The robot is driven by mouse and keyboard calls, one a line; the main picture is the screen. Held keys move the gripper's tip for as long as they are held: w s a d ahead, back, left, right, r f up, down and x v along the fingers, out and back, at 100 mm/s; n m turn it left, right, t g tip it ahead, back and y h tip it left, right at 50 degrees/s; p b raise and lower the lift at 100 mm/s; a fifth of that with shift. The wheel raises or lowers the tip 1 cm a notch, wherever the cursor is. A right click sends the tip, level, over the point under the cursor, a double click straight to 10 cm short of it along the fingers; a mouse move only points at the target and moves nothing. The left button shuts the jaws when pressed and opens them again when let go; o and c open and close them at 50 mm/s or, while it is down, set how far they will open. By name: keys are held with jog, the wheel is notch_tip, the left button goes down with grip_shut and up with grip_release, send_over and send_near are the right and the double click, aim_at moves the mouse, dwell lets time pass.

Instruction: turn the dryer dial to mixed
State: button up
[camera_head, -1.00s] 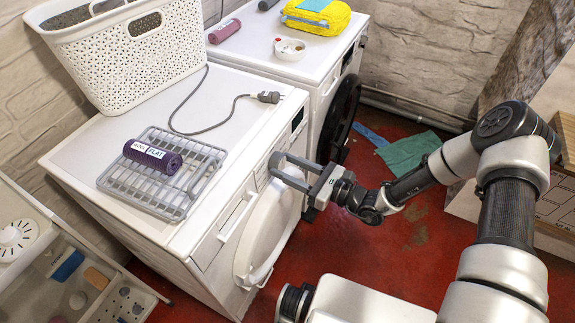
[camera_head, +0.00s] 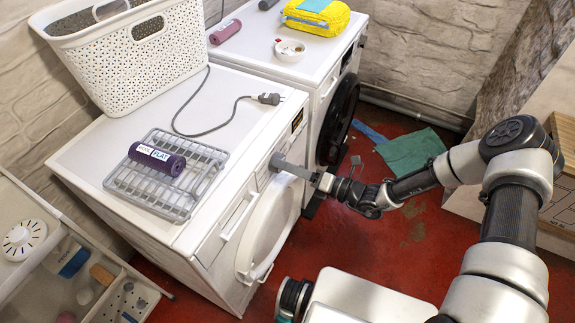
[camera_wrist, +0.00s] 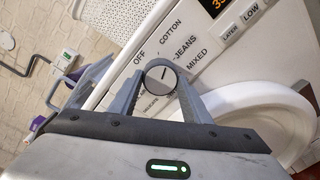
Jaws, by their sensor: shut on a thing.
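The dryer (camera_head: 95,185) is the nearer white machine, with a round white door (camera_head: 262,235). Its dial (camera_wrist: 158,77) is a dark round knob with a light rim and a short pale mark, ringed by printed labels. OFF, COTTON, JEANS and MIXED (camera_wrist: 199,59) are legible; the lower labels are partly hidden by my fingers. The mark seems to point up, but I cannot tell exactly at which label. My gripper (camera_wrist: 160,82) is shut on the dial, one finger on each side. In the head view my gripper (camera_head: 281,162) hides the dial.
The dryer display (camera_head: 297,120) glows orange. A wire rack with a purple roll (camera_head: 157,158), a plug with cord (camera_head: 268,98) and a white basket (camera_head: 125,60) lie on top. A second machine (camera_head: 255,60) stands behind. Red floor (camera_head: 400,255) is open at right.

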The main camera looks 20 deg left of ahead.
jog(key=m, duration=1.2)
jog(key=shift+w+m+g, duration=0.15)
jog(key=shift+m+g, duration=0.15)
jog(key=shift+g, duration=0.1)
jog(key=shift+m, duration=0.3)
jog(key=o, duration=1)
jog(key=shift+o, duration=0.2)
jog(key=shift+d, duration=0.1)
